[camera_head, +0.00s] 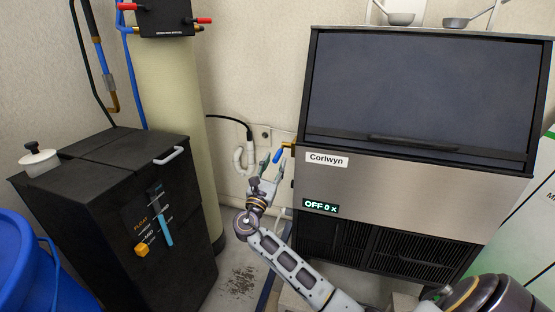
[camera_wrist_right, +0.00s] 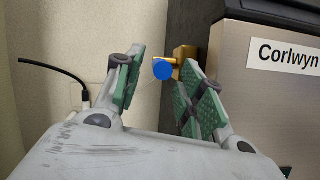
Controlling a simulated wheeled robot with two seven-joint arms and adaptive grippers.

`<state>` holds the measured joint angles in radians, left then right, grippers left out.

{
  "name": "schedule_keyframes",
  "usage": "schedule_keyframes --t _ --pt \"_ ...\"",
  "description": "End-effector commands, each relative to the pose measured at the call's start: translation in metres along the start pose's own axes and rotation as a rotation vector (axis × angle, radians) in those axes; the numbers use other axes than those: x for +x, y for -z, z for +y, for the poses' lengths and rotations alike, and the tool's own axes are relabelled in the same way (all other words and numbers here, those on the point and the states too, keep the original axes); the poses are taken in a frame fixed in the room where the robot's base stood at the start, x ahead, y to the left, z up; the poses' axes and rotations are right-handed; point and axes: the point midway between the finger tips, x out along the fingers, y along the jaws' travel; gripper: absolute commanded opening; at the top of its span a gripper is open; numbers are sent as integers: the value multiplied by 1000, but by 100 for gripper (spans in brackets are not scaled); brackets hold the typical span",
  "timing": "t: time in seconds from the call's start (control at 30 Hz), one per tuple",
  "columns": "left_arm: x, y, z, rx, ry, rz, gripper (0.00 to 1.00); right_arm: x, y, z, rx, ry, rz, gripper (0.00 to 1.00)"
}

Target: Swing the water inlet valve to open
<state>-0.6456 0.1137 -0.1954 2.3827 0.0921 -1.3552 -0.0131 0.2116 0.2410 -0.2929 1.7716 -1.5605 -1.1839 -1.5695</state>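The water inlet valve has a blue handle (camera_head: 278,156) and a brass body (camera_head: 288,146), on the left side of the ice maker (camera_head: 330,182). In the right wrist view the rounded blue handle end (camera_wrist_right: 163,70) shows between the fingertips, with the brass fitting (camera_wrist_right: 186,54) behind the right finger. My right gripper (camera_head: 270,172) is open and empty, just below and in front of the handle. Its green-padded fingers stand either side of the handle in the picture; I cannot tell whether they touch it. My left gripper is not in view.
A black cabinet (camera_head: 80,205) and a tall cream tank (camera_head: 175,85) with red-handled valves (camera_head: 205,20) stand to the left. A black cable (camera_head: 232,118) and white pipe (camera_head: 238,158) run along the wall. My right arm rises through the gap between cabinet and ice maker.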

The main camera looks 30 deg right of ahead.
Motion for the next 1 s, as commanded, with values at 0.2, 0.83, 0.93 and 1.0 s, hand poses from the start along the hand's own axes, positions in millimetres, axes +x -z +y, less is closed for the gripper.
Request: schedule_keyframes --t 0.2,0.83,0.93,1.0 --pt "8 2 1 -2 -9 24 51 25 0 0 -1 0 -1 39" --pt "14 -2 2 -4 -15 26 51 37 0 0 0 1 0 26" --pt "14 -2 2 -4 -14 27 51 37 0 0 0 1 0 13" --pt "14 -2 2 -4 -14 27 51 37 0 0 0 1 0 4"
